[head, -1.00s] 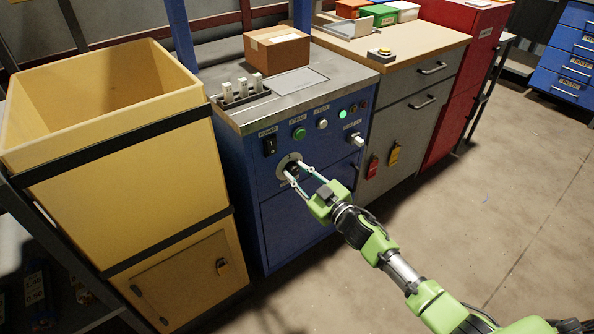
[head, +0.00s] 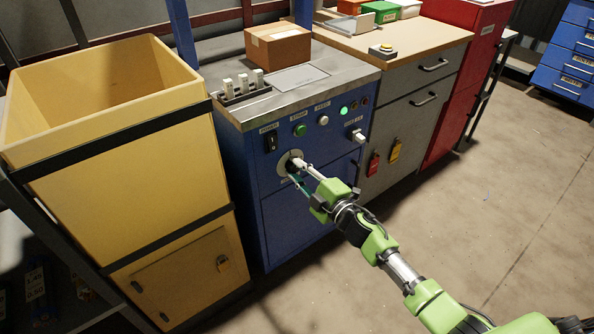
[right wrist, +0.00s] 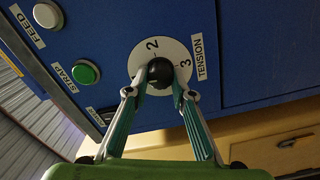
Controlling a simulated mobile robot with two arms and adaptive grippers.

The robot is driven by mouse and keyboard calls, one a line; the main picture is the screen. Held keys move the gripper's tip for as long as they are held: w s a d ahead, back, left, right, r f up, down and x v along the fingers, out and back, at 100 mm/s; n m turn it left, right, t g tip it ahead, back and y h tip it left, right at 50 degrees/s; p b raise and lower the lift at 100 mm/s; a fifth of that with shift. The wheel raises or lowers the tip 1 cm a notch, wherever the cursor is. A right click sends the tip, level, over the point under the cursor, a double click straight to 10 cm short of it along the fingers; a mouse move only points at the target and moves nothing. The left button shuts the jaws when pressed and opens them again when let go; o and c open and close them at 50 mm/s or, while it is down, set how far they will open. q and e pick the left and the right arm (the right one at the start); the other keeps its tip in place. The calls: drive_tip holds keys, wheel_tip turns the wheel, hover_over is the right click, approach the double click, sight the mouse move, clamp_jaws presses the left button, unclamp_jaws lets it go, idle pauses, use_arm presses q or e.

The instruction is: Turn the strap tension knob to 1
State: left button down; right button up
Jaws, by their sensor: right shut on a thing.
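The strap tension knob (right wrist: 160,70) is black and sits on a round white dial (right wrist: 146,54) labelled TENSION, with 2 and 3 visible in the right wrist view. The rest of the dial's numbers are hidden by the fingers or unreadable, and I cannot tell which number the knob points to. In the head view the dial (head: 286,157) is on the blue machine's front (head: 250,190). My right gripper (right wrist: 158,92) is shut on the knob, one finger on each side; it also shows in the head view (head: 295,168). My left gripper is out of view.
A black power switch (head: 270,142), a green STRAP button (head: 300,130) and a white FEED button (head: 323,121) are above the dial. A tall yellow bin (head: 100,190) stands to the left. A cardboard box (head: 278,46) is on the machine top. The floor at right is clear.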

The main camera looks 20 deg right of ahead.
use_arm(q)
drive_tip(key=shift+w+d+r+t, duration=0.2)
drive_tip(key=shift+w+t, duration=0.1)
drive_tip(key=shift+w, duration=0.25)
use_arm(e)
drive_tip(key=shift+n, duration=0.6)
drive_tip(key=o, duration=1.1)
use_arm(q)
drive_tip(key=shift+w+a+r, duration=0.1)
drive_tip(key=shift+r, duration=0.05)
use_arm(e)
drive_tip(key=v, duration=1.2)
